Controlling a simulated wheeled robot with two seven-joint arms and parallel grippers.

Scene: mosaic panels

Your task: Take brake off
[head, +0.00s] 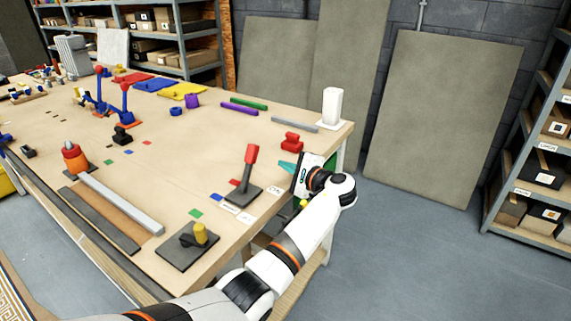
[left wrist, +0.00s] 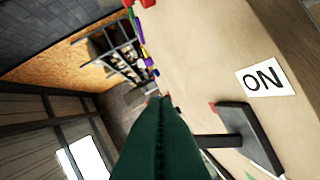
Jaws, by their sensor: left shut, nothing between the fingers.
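The brake lever has a red handle (head: 250,154) on a dark stem, rising from a flat dark base (head: 244,193) near the table's right edge. The handle leans slightly right at its top. A white ON label (head: 275,190) lies right of the base; it also shows in the left wrist view (left wrist: 265,79). My left gripper (head: 287,167) is right of the handle, apart from it, with teal fingers pointing left. The fingers fill the lower middle of the left wrist view (left wrist: 160,103), shut and empty, and seem to hide the handle there. My right gripper is out of view.
A dark plate with a yellow knob (head: 200,233) stands nearer on the table (head: 180,170). White labels (head: 229,207) and small colored squares lie by the lever base. A red block (head: 291,142) and white container (head: 332,106) stand beyond. The floor at right is clear.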

